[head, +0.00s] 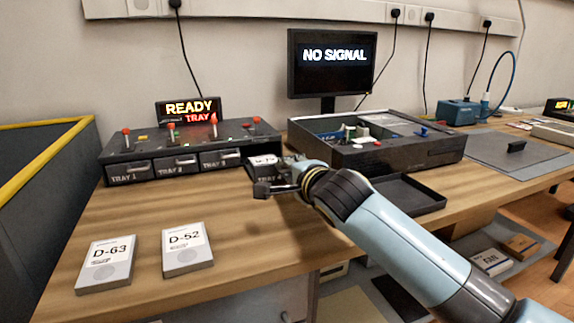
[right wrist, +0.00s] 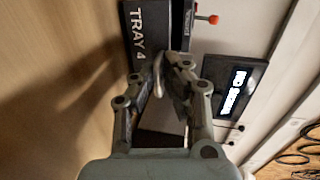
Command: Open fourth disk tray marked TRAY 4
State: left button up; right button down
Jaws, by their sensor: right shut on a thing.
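The disk unit (head: 190,140) stands at the back left of the bench, with a row of trays in its front. TRAY 4 (head: 258,172), at the right end, stands out from the unit's front, and a white-labelled item shows in its top. Its dark front with white lettering also shows in the right wrist view (right wrist: 138,35). My right gripper (right wrist: 158,82) is shut on the pale handle of TRAY 4 (right wrist: 158,72). In the head view the gripper (head: 283,184) partly covers the tray front. My left gripper is not in view.
Trays 1 to 3 look shut. Disks D-63 (head: 105,264) and D-52 (head: 187,249) lie on the front left of the bench. An open dark equipment case (head: 400,152) stands right of the unit. A black shallow tray (head: 412,196) lies before it. A sign (head: 188,111) reads READY.

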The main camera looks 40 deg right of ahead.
jog(key=shift+s+a+f, duration=0.1)
jog(key=shift+s+f, duration=0.25)
jog(key=shift+s, duration=0.45)
jog(key=c, duration=1.9)
grip_release()
jog(key=shift+f, duration=0.1)
jog(key=shift+o, duration=2.2)
jog(key=shift+r, duration=0.2)
jog(key=shift+s+a, duration=0.1)
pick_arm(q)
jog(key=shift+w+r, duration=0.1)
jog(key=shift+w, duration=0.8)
pick_arm(e)
jog(key=v, duration=1.1)
jog(key=shift+s+r, duration=0.1)
jog(key=shift+s, duration=0.2)
